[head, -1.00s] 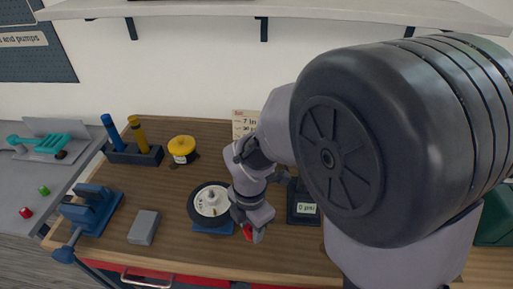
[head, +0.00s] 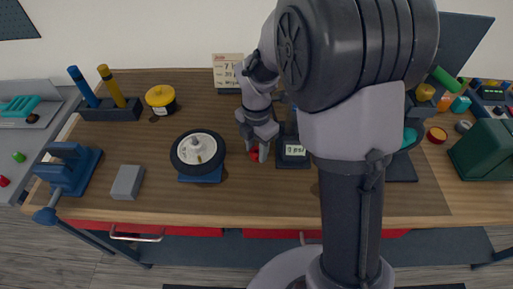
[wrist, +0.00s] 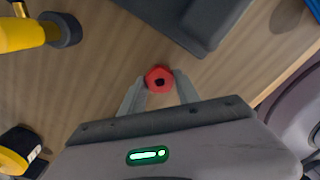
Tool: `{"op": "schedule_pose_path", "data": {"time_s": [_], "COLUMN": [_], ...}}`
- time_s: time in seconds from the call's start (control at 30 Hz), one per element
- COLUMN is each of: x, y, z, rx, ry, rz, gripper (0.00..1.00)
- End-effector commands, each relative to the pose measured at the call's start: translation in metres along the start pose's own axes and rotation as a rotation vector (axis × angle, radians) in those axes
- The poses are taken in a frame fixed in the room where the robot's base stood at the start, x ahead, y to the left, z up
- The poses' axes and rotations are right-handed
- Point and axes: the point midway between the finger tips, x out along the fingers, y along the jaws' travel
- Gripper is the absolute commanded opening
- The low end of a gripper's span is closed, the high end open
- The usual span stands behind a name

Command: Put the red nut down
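The red nut (wrist: 159,79) sits between the fingertips of my gripper (wrist: 160,84) in the wrist view, its dark hole facing the camera. Both fingers appear to touch its sides. In the head view the red nut (head: 254,155) shows at the tip of my gripper (head: 259,151), over the wooden bench (head: 240,198), between the wheel and the gauge. I cannot tell whether the nut touches the bench top.
A black wheel (head: 181,164) on a blue stand is left of my gripper; a dark gauge (head: 292,163) is close on its right. A grey block (head: 127,182), blue vise (head: 72,168) and yellow tin (head: 160,97) stand further left. Bare wood lies in front.

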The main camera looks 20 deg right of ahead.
Motion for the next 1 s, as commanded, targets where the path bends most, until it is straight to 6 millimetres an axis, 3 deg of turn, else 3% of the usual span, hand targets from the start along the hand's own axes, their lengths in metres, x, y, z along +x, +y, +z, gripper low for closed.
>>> {"op": "schedule_pose_path", "data": {"time_s": [0.03,0.1,0.43,0.8,1.0], "x": [0.0,0.0,-0.006,-0.105,-0.131], "y": [0.0,0.0,0.0,0.0,-0.003], "z": [0.0,0.0,0.0,0.0,-0.003], "rx": [0.0,0.0,0.0,0.0,0.051], "ry": [0.0,0.0,0.0,-0.002,-0.002], "rz": [0.0,0.0,0.001,0.002,0.014], "gripper": [0.48,0.58,0.58,0.58,0.58]}}
